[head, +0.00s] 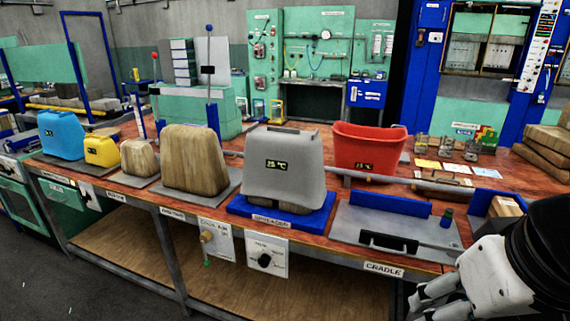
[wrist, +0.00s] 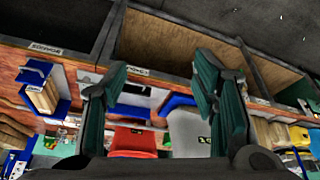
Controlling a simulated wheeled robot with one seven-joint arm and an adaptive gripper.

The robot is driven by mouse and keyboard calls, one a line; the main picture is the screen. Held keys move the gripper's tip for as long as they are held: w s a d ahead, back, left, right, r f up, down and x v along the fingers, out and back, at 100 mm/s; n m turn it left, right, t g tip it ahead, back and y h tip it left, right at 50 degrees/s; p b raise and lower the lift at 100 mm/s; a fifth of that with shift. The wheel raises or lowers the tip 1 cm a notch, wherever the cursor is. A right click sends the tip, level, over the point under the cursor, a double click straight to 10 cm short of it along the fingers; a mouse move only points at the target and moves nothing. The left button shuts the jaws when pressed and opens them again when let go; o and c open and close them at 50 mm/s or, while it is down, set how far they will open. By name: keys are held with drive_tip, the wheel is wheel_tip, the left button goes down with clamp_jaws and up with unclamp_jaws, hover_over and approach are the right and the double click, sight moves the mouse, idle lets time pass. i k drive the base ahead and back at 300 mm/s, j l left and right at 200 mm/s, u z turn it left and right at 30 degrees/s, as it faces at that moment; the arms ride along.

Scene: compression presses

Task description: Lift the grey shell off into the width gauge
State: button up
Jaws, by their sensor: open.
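The grey shell (head: 283,165) sits upright on a blue base labelled SPREADER (head: 275,215), with a small display on its front and a dark handle on top. In the wrist view the grey shell (wrist: 188,132) appears upside down, beyond my gripper. My gripper (head: 424,298) is at the lower right in the head view, in front of the bench and well apart from the shell. In the wrist view its fingers (wrist: 160,85) are spread and empty. A blue fixture (head: 484,200) holding a brown block, probably the width gauge, is at the bench's right, partly hidden by my arm.
A grey cradle plate (head: 362,228) with a black handle lies between spreader and blue fixture. A red shell (head: 366,148) stands behind it. A wooden form (head: 195,160), a smaller form, a yellow shell and a blue shell (head: 62,135) stand to the left. A grey rail runs behind the cradle.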

sight(283, 164)
drive_tip(key=i+j+z, duration=0.1)
drive_tip(key=i+j, duration=0.3)
drive_tip(key=j, duration=0.2)
drive_tip(key=i+j+z, duration=0.25)
drive_tip(key=i+j, duration=0.15)
drive_tip(key=j, duration=0.2)
drive_tip(key=i+j, duration=0.15)
drive_tip(key=j, duration=0.2)
drive_tip(key=i+j+z, duration=0.25)
drive_tip(key=j, duration=0.45)
drive_tip(key=i+j, duration=0.25)
drive_tip(key=j+z, duration=0.05)
drive_tip(key=j, duration=0.05)
